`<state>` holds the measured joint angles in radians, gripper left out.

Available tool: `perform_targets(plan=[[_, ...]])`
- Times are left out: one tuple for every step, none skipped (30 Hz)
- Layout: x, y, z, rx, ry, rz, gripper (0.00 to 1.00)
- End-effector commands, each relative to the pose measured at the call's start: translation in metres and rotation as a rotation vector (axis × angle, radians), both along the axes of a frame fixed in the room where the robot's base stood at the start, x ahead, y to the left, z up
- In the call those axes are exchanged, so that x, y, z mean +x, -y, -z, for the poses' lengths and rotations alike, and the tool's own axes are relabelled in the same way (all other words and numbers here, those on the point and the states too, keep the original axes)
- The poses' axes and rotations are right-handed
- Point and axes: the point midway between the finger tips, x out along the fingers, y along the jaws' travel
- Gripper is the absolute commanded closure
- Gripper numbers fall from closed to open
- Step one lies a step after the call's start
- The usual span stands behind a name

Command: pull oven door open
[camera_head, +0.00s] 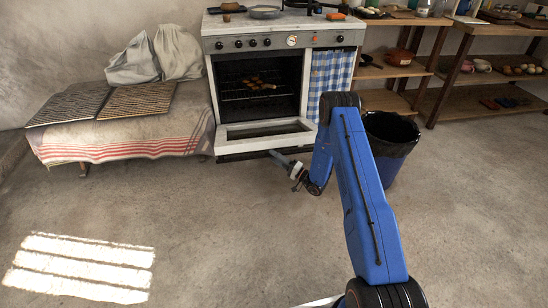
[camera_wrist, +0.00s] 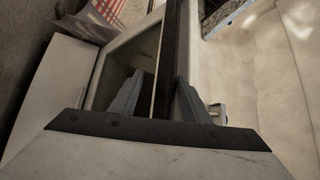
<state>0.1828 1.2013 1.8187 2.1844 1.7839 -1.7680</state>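The oven door (camera_head: 232,132) is folded down at the front of the white stove, low and close to flat, with its dark window showing. The oven cavity behind it is exposed. My gripper (camera_head: 276,154) is low at the door's front edge, right of its middle. In the wrist view, my gripper's two fingers (camera_wrist: 160,77) stand apart. A long dark bar (camera_wrist: 173,35), apparently the door handle, runs between them. The right finger is very close to the bar; a gap shows at the left finger. The door window (camera_wrist: 120,70) lies beyond.
Food lies on a rack (camera_head: 260,92) inside the oven. A cloth-covered bench (camera_head: 120,145) with two woven panels is at the left. The floor (camera_head: 200,235) in front is clear.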

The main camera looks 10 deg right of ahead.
Motion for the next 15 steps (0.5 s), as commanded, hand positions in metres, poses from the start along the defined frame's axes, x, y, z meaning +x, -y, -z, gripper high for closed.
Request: perform_targets(plan=[[-0.002,0.011,0.000,0.003,0.002,0.012,0.56],[-0.005,0.014,0.001,0.003,0.002,0.013,0.56],[-0.009,0.018,0.003,0.004,0.002,0.012,0.56],[-0.013,0.022,0.004,0.005,0.002,0.012,0.56],[-0.017,0.026,0.006,0.006,0.000,0.013,0.56],[-0.022,0.031,0.009,0.004,0.000,0.012,0.56],[-0.026,0.035,0.011,0.004,-0.001,0.011,0.56],[-0.031,0.038,0.013,0.004,-0.001,0.011,0.56],[-0.036,0.044,0.015,0.005,-0.001,0.011,0.56],[-0.041,0.048,0.017,0.005,-0.001,0.010,0.56],[-0.045,0.052,0.019,0.005,-0.001,0.010,0.56],[-0.050,0.057,0.021,0.005,-0.001,0.010,0.56],[-0.054,0.062,0.022,0.005,-0.001,0.010,0.56],[-0.058,0.066,0.024,0.004,-0.001,0.010,0.56],[-0.064,0.071,0.026,0.004,-0.001,0.009,0.56]])
